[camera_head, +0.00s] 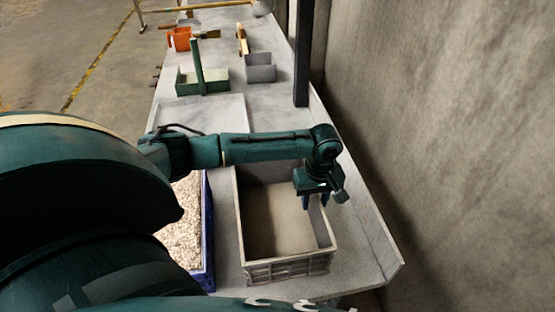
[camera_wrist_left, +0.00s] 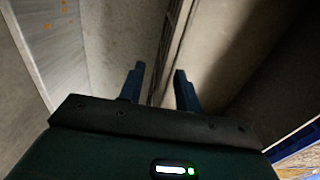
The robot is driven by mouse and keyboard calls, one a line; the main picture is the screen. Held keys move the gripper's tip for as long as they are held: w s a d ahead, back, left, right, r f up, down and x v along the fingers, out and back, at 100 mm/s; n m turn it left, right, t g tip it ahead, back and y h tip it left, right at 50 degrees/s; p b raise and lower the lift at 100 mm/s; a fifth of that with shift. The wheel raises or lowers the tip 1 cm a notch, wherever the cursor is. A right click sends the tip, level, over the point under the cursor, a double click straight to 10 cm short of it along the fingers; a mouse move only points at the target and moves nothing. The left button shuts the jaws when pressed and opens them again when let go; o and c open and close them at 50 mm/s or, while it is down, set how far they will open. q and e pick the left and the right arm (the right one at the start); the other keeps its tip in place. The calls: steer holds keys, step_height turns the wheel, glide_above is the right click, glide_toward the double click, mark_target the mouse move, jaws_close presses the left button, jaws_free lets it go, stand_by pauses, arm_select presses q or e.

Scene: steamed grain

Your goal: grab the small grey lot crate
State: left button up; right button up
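A grey crate (camera_head: 290,268) with slotted walls stands on the bench at the lower middle of the head view. Its inside looks tan, and I cannot tell whether that is contents or a bare floor. My left gripper (camera_head: 315,202) points down at the crate's right wall. In the left wrist view the gripper (camera_wrist_left: 160,72) is open, with its two blue fingers apart. The crate's wall (camera_wrist_left: 177,40) runs between and beyond the fingers, with gaps beside it. Whether either finger touches it is unclear. My right gripper is not in view.
A blue crate of pale grains (camera_head: 184,225) stands left of the grey crate, partly behind my arm. A smaller grey box (camera_head: 261,72), a green tray (camera_head: 203,84) and an orange container (camera_head: 180,39) are farther along the bench. A wall and dark post (camera_head: 303,60) border the right.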

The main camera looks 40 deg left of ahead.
arm_select(q)
jaws_close()
stand_by(0.3)
stand_by(1.1)
